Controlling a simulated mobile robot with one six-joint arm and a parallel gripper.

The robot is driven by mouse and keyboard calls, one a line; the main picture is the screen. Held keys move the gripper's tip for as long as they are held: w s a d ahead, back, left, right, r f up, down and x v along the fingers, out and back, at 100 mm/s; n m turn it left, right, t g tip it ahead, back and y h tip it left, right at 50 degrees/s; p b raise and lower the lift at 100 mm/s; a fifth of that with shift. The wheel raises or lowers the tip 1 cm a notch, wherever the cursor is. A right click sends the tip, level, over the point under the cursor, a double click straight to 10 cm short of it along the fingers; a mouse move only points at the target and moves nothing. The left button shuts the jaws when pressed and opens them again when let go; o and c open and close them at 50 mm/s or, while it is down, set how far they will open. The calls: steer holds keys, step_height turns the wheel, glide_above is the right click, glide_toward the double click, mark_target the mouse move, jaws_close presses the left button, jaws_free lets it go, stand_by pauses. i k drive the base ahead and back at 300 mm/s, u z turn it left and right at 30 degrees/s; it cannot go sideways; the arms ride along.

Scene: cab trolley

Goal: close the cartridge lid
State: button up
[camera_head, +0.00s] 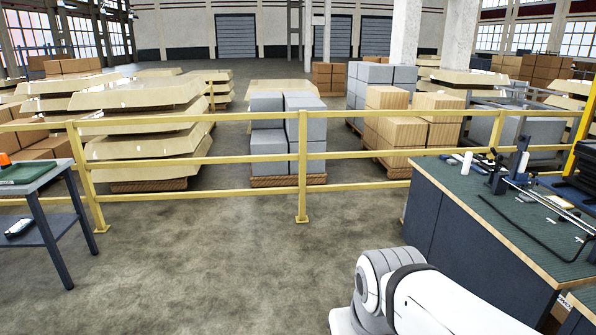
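I cannot make out a cartridge or its lid in this view. A workbench (452,220) with a dark green top stands at the right and carries small equipment, including a white cylinder (466,163) and a black stand with a rail (520,165). I cannot tell whether any of these belongs to the cartridge. White links of my arm show at the bottom right, in front of the bench. My gripper is outside the picture.
A yellow railing (303,166) crosses the floor, with stacked pallets and boxes behind it. A small table (52,178) with a green tray (22,174) stands at the left. The concrete floor (190,270) between table and bench is clear.

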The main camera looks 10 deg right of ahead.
mark_target(524, 139)
steer(key=z, duration=0.25)
steer(key=i, duration=0.25)
steer(key=z, duration=1.15)
steer(key=i, duration=1.85)
steer(key=u, duration=0.5)
steer(key=i, duration=1.15)
steer(key=z, duration=0.45)
